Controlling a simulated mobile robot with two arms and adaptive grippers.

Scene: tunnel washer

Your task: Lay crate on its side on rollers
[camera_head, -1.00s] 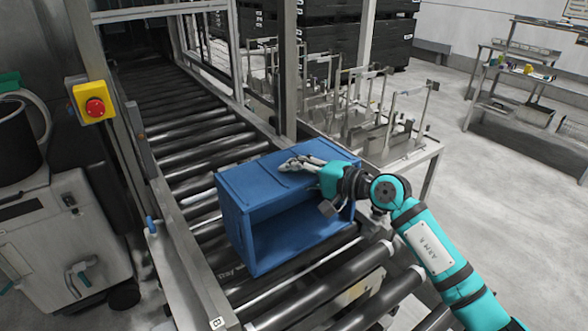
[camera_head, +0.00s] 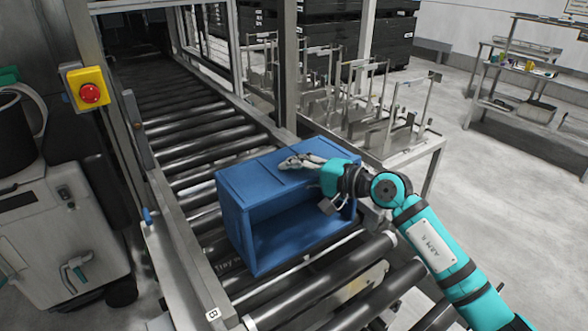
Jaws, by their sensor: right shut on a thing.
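A blue crate (camera_head: 238,226) lies on its side on the roller conveyor (camera_head: 290,288), its open face turned toward me. My right gripper (camera_head: 290,164) is at the crate's upper side, reaching over it from the right. It is shut on the crate, though the exact contact of the fingertips is hard to make out. The far side of the crate is hidden. My left gripper is not in the head view.
A yellow box with a red emergency button (camera_head: 89,93) stands left of the conveyor. A grey machine (camera_head: 60,235) is at the left. A metal rack table (camera_head: 400,150) with upright fixtures stands behind right. Shelves (camera_head: 510,95) stand far right, with open floor before them.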

